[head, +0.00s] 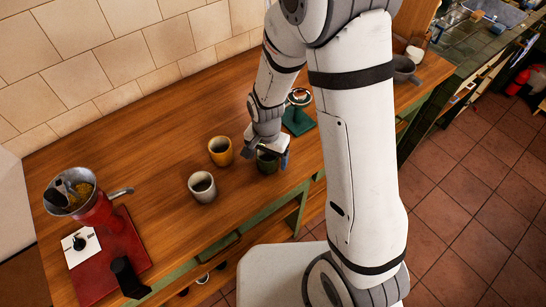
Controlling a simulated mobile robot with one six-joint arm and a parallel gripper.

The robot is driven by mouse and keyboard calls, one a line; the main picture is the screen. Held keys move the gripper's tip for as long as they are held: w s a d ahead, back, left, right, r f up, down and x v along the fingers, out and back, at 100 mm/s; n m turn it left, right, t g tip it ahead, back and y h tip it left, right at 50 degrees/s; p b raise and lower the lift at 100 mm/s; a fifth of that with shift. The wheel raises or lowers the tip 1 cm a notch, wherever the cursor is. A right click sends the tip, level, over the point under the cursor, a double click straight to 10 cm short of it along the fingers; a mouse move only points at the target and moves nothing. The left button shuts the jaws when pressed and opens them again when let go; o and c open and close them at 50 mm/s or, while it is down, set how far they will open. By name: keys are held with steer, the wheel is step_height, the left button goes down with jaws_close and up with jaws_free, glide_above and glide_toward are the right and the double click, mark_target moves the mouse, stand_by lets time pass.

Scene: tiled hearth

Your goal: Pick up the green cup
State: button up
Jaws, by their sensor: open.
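The green cup (267,163) stands on the wooden counter near its front edge, partly hidden by my gripper. My gripper (267,152) is open and reaches down at the cup from above. Its fingers are small and dark here, and I cannot tell whether the cup is between them or whether they touch it.
A yellow cup (220,151) and a grey-white cup (202,187) stand close to the left on the counter (160,165). A green-based stand (299,121) is just behind. A red grinder (95,208) is at far left. A tiled wall (130,45) runs behind.

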steer(key=shift+f, duration=0.55)
steer(key=shift+c, duration=0.3)
steer(key=c, duration=1.1)
